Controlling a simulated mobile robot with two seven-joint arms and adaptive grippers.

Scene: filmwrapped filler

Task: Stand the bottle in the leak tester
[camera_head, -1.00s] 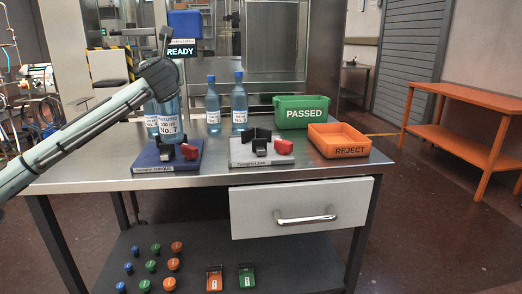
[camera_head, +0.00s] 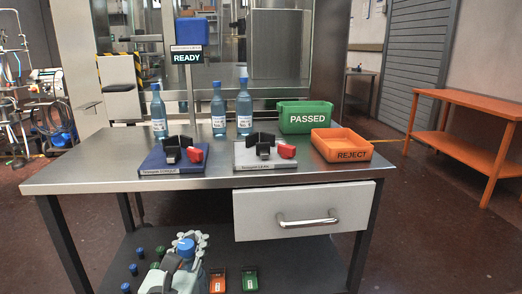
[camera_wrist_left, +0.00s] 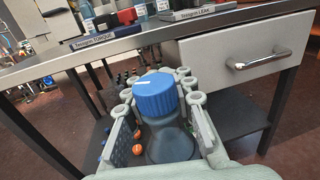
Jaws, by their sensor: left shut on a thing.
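My left gripper (camera_head: 182,258) is low in front of the table and shut on a clear blue bottle with a blue cap (camera_head: 186,247). In the left wrist view the bottle (camera_wrist_left: 155,95) is seen from above between the fingers, its cap on; its label and base are hidden. The leak tester (camera_head: 238,160) is the light grey plate at the table's front middle, with a black V-shaped rest and a red clamp (camera_head: 287,151). No bottle stands in it. Its labelled front edge shows at the top of the left wrist view (camera_wrist_left: 199,13). My right gripper is not in view.
The blue torque station (camera_head: 150,166) is left of the leak tester. Three blue-capped bottles (camera_head: 218,112) stand behind. The green PASSED bin (camera_head: 305,117) and orange REJECT tray (camera_head: 341,144) are at right. A drawer (camera_head: 305,210) and a lower shelf with caps are below the tabletop.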

